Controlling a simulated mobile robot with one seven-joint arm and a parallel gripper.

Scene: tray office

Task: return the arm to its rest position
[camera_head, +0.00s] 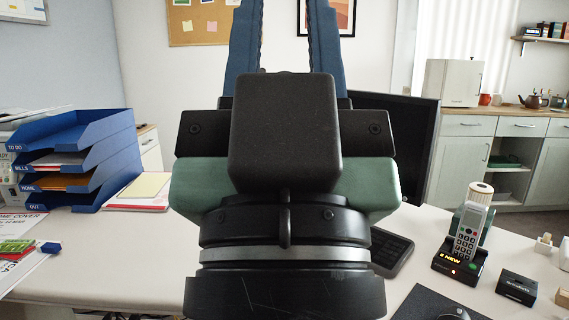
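My gripper (285,15) fills the middle of the head view, raised in front of the desk. Its two blue fingers point up and stand well apart, with only the pale wall showing between them. It is open and holds nothing that I can see. The fingertips reach the top edge of the picture and may be cut off. My wrist hides the middle of the desk and part of a dark monitor (418,140).
The white desk (120,240) carries a blue tray stack (125,155) on the left. On the right are a cordless phone (466,235) in its dock, a small black box (517,287) and a mouse (453,313). Cabinets (530,165) stand behind.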

